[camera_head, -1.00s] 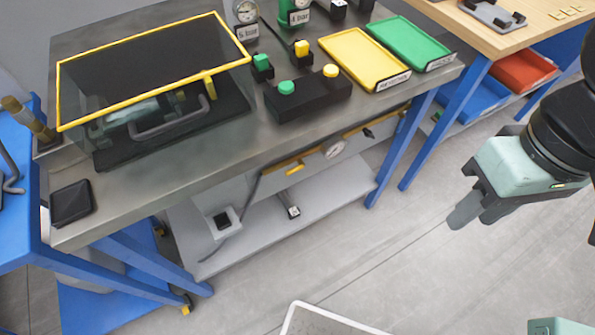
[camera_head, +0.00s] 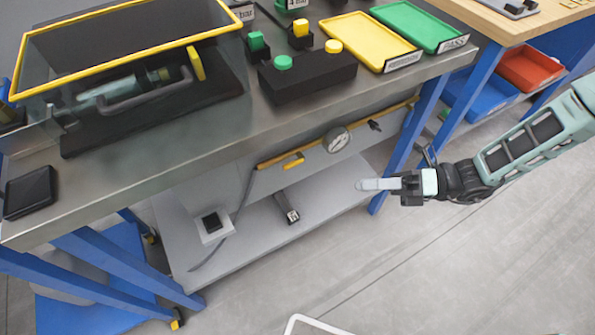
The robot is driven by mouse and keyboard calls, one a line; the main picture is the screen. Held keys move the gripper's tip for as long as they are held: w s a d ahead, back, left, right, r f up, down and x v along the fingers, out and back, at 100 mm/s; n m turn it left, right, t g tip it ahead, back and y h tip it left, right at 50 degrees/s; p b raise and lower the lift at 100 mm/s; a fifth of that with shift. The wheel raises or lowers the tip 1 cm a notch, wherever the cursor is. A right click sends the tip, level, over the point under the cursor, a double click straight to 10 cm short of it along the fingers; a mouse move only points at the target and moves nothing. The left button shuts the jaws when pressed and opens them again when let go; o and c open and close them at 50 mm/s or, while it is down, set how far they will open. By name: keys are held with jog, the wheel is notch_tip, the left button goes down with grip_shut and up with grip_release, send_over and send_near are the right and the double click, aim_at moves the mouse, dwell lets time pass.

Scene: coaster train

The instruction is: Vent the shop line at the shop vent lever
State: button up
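A brass pipe (camera_head: 262,165) runs along the grey panel under the steel bench. A yellow lever (camera_head: 293,163) lies along this pipe on the left, nearly in line with it. A round white gauge (camera_head: 336,139) sits in the middle, and a small black handle (camera_head: 375,125) is at the right. No label shows which one is the shop vent lever. My gripper (camera_head: 364,184) is in front of the bench, right of and lower in the picture than the yellow lever, fingers pointing left. It looks apart from everything. Its fingers overlap, so their opening is hidden.
The steel bench top (camera_head: 190,165) overhangs the pipe. A grey lower shelf (camera_head: 250,240) holds a black-topped box (camera_head: 213,222) and a small labelled device (camera_head: 287,207). A blue bench leg (camera_head: 405,145) stands close behind my gripper.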

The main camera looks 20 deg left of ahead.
jog(key=w+f+m+t+y+b, duration=0.1)
jog(key=w+f+m+t+y, duration=0.3)
jog(key=f+m, duration=0.35)
jog(key=s+a+r+t+h, duration=0.1)
jog(key=s+a+r, duration=0.1)
jog(key=a, duration=1.4)
jog(key=shift+a+r+p, duration=0.25)
jog(key=shift+r+p, duration=0.15)
grip_shut()
